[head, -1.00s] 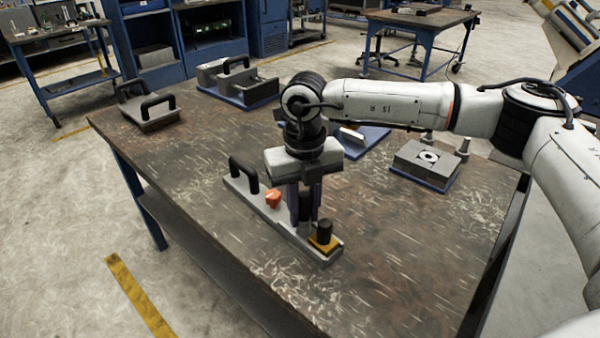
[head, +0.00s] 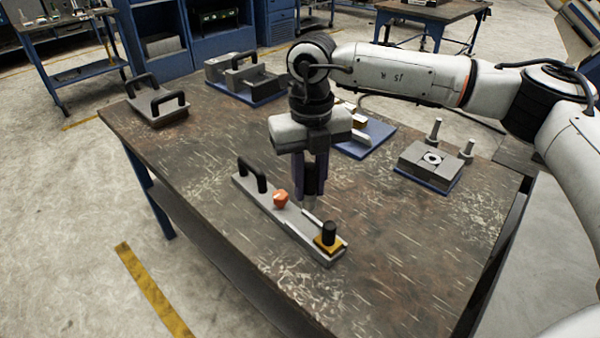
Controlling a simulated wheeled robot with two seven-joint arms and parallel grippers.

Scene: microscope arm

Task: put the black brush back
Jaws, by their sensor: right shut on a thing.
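My right gripper (head: 311,190) points down over the long grey board (head: 268,208). Its fingers are shut on a dark upright thing, probably the black brush (head: 312,180), with a pale lower end just above or beside the board. I cannot tell whether that end touches the board. The board carries a black handle (head: 252,177), an orange knob (head: 280,199) and a black knob (head: 329,233) on a yellow block (head: 328,246). My left gripper is not in view.
Behind the arm is a blue-based fixture (head: 368,140). To the right is a grey block with a ring (head: 430,163), near two grey pegs. At the back left are a handled plate (head: 158,107) and a handled grey fixture (head: 245,80). The front right of the table is clear.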

